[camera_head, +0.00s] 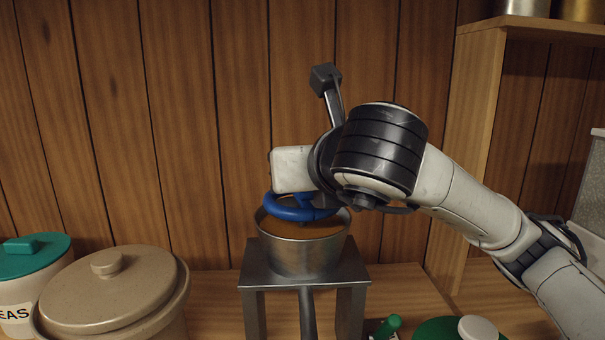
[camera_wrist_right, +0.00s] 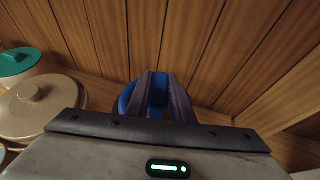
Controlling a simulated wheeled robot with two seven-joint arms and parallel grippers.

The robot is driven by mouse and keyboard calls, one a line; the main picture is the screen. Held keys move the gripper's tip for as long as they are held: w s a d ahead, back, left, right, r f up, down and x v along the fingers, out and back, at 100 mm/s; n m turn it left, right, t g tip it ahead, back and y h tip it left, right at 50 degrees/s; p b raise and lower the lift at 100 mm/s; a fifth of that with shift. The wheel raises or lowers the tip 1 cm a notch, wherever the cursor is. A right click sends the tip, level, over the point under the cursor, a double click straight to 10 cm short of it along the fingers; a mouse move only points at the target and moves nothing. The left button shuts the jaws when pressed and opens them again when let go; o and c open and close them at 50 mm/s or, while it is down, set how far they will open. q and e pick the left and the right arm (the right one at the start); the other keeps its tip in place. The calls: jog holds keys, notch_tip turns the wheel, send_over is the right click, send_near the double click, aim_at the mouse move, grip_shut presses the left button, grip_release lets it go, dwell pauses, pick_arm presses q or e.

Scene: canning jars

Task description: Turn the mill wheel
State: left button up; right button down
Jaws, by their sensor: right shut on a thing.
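The mill wheel is a blue ring (camera_head: 285,210) above a metal pot (camera_head: 300,256) that holds something orange-brown. The pot stands on a grey metal stand (camera_head: 257,275). My right gripper (camera_wrist_right: 159,92) is shut on the blue wheel, which shows between and beside its fingers in the right wrist view (camera_wrist_right: 126,97). In the head view my right wrist hides the fingers and part of the wheel. My left gripper is in neither view.
A beige lidded pot (camera_head: 108,292) and a white canister with a teal lid (camera_head: 35,252) stand at the left. A wooden shelf (camera_head: 478,130) rises at the right. Small green things (camera_head: 386,327) lie at the front. A plank wall is behind.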

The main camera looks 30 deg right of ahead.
jog(key=shift+m+g+h+p, duration=0.3)
jog(key=shift+m+h+p, duration=0.15)
jog(key=shift+m+h, duration=0.2)
jog(key=shift+h, duration=0.25)
jog(key=shift+f, duration=0.15)
jog(key=c, duration=1.6)
grip_release()
jog(key=shift+o, duration=0.2)
jog(key=shift+r, duration=0.2)
jog(key=shift+s+a+r+p, duration=0.15)
jog(key=shift+s+p, duration=0.05)
jog(key=shift+p, duration=0.1)
jog(key=v, duration=0.9)
jog(key=shift+s, duration=0.35)
